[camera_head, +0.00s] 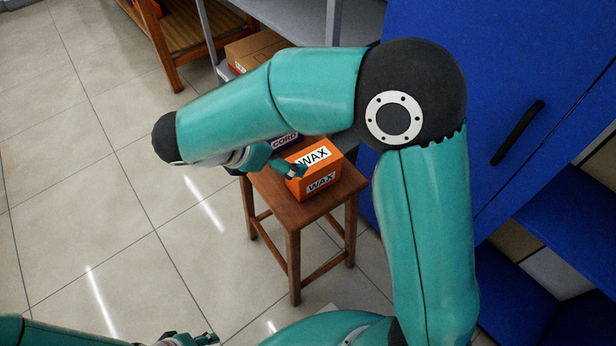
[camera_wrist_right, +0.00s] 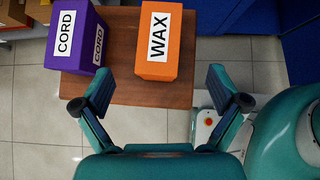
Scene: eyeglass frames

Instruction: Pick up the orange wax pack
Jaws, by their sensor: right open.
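The orange wax pack (camera_head: 322,186) is a box with white WAX labels, standing on a small brown wooden stool (camera_head: 293,214). My right gripper (camera_head: 277,167) is beside its left side in the head view. In the right wrist view, the right gripper (camera_wrist_right: 161,86) is open and empty, and the wax pack (camera_wrist_right: 158,62) lies ahead, between the lines of the two fingers. I cannot tell whether a finger touches it. My left gripper (camera_head: 198,340) is at the bottom edge of the head view, far from the stool; its jaws are unclear.
A purple CORD box (camera_wrist_right: 78,38) stands left of the wax pack on the stool; in the head view the right arm partly hides it (camera_head: 284,143). A blue cabinet (camera_head: 545,70) is at the right. A cardboard box (camera_head: 256,48) sits on a shelf behind. Tiled floor at left is clear.

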